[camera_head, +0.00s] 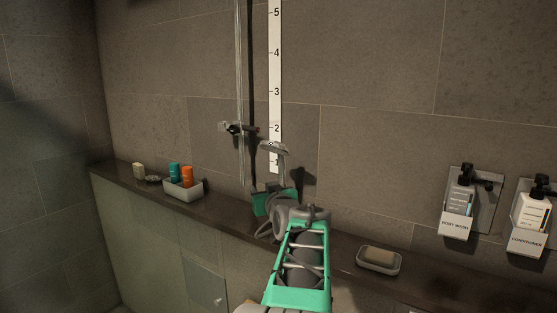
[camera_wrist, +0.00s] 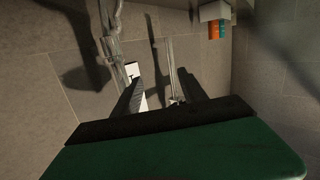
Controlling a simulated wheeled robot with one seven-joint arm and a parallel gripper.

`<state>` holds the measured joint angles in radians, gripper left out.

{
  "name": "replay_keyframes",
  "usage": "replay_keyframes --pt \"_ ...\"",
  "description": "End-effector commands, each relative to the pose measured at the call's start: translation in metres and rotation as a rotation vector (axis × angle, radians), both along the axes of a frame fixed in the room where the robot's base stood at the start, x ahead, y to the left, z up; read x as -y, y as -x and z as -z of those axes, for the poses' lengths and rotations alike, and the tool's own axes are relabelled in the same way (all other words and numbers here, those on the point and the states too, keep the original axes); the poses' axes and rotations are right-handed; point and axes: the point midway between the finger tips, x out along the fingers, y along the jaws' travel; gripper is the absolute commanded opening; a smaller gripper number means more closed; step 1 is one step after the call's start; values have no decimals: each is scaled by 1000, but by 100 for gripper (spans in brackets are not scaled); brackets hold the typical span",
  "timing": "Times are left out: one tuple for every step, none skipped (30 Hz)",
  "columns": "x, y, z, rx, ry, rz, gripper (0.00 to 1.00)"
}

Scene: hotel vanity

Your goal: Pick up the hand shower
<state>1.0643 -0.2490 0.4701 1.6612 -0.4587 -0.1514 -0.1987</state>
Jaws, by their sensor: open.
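The hand shower (camera_head: 273,147) is pale grey, with its head near the foot of the white measuring strip and its handle running down behind my wrist. In the wrist view a shiny grey length (camera_wrist: 114,42), which looks like its handle, runs from the top edge down to near the left fingertip. My gripper (camera_wrist: 160,82) is open, its two dark fingers spread, with no object visibly held between them. The shiny length lies beside the left finger; I cannot tell whether they touch. In the head view my wrist hides the lower handle and most of the fingers.
A vertical rail (camera_head: 242,70) with a holder (camera_head: 235,128) stands by the measuring strip (camera_head: 275,60). The ledge bears a white tray (camera_head: 187,194) with orange and teal bottles, and a soap dish (camera_head: 370,264). Dispensers (camera_head: 458,205) hang at right.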

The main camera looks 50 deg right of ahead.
Motion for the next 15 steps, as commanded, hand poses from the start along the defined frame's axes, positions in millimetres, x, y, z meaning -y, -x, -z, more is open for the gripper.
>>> replay_keyframes --pt "25 17 -12 37 33 37 50" --pt "34 24 -17 56 49 51 50" --pt "43 31 -23 74 67 64 50" --pt "48 34 -27 83 76 70 50" --pt "51 36 -30 90 83 74 50" --pt "55 35 -32 94 87 78 50" --pt "58 33 -33 96 89 78 50" --pt "61 29 -34 96 89 78 50" --pt "64 25 -33 95 88 78 50" --pt "67 21 -33 95 88 78 50" --pt "70 18 -33 95 88 78 50" --pt "73 14 -33 95 88 78 50" --pt "76 11 -33 95 88 78 50" --pt "80 7 -33 94 87 78 50" --pt "85 1 -33 94 86 78 50"
